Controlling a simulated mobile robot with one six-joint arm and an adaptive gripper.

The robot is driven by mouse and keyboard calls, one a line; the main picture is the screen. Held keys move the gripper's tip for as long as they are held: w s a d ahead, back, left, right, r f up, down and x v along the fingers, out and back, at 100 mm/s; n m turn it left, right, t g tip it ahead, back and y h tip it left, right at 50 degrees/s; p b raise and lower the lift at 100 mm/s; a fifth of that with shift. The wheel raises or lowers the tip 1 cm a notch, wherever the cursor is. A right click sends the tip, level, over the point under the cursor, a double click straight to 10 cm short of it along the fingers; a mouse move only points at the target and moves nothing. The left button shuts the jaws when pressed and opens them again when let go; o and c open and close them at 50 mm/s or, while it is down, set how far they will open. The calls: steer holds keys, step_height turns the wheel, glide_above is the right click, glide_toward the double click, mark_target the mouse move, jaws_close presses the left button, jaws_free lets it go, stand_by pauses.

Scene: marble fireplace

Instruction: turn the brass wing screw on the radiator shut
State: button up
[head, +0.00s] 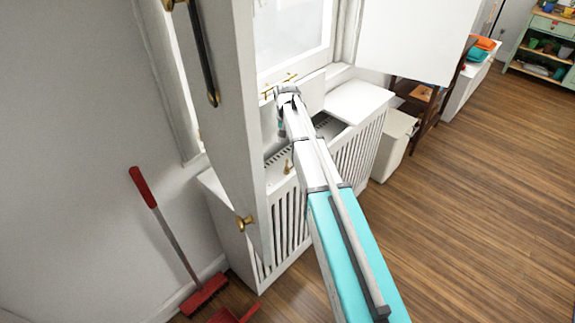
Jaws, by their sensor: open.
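The radiator stands under the window behind a white slatted cover (360,150), and part of its dark grille shows in the open top. A small brass piece (288,166) stands at the cover's upper front edge, left of my arm; it may be the wing screw, but it is too small to make out its wings or how far it is turned. My gripper (281,120) is at the far end of my arm, above the back of the cover near the window sill. It is open, looks empty and is apart from the brass piece.
A tall white door panel (232,110) with a brass knob (243,222) stands close left of my arm. Brass window fittings (267,92) are just behind my gripper. A red-handled broom (172,240) leans at left. The wooden floor (480,190) at right is clear.

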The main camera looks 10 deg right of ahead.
mark_target(287, 163)
steer(key=shift+f+b, duration=6.45)
steer(key=shift+f, duration=0.15)
jaws_close()
steer(key=shift+d, duration=0.2)
steer(key=shift+a, duration=0.1)
